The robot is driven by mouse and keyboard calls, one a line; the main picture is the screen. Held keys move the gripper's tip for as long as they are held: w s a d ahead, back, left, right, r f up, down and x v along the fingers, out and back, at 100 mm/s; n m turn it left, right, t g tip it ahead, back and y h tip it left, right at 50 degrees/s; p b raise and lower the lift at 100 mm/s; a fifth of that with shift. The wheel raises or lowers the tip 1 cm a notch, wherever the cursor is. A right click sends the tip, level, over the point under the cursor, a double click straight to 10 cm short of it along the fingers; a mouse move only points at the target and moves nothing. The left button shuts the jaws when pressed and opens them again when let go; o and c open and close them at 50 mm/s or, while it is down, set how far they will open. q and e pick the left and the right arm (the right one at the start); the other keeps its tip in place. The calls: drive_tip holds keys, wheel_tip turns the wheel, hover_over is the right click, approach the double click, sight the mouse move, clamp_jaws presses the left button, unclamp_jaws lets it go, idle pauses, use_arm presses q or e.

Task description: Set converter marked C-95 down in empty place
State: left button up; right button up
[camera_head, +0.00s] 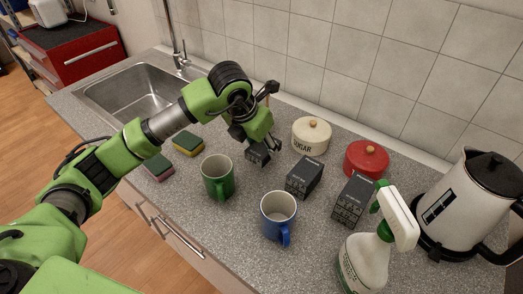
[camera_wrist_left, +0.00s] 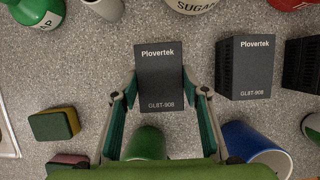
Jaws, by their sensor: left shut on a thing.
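My left gripper (camera_head: 262,146) is shut on a dark box-shaped converter (camera_head: 256,156), which the fingers partly hide. In the left wrist view this converter (camera_wrist_left: 160,70) stands between the two green-padded fingers and reads "Plovertek GL8T-908"; no C-95 mark is legible. I cannot tell whether its base touches the counter. A second dark converter (camera_head: 304,178) with the same lettering in the wrist view (camera_wrist_left: 245,65) stands to its right. A third dark converter (camera_head: 353,198) stands further right, cut off in the wrist view (camera_wrist_left: 302,65). My right gripper is not in view.
On the grey counter, a green mug (camera_head: 217,178) and a blue mug (camera_head: 278,215) stand in front. A sugar jar (camera_head: 311,137) and red jar (camera_head: 366,160) stand behind. Sponges (camera_head: 187,143) and the sink (camera_head: 140,95) are left; a spray bottle (camera_head: 365,262) and kettle (camera_head: 466,205) are right.

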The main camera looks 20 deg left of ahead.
sight(259, 147)
use_arm(q)
drive_tip(key=shift+w+a+f, duration=0.1)
drive_tip(key=shift+w+f, duration=0.15)
wheel_tip(259, 147, down, 2)
drive_tip(key=shift+w+a+f+p, duration=0.1)
drive_tip(key=shift+f+p, duration=0.15)
drive_tip(key=shift+p, duration=0.65)
drive_tip(key=shift+f, duration=0.5)
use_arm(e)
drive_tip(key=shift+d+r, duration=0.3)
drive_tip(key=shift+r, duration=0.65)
use_arm(q)
drive_tip(key=shift+f, duration=0.1)
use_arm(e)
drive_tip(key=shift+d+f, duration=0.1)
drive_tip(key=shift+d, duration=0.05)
use_arm(q)
drive_tip(key=o, duration=0.9)
drive_tip(key=shift+f, duration=0.15)
drive_tip(key=o, duration=0.4)
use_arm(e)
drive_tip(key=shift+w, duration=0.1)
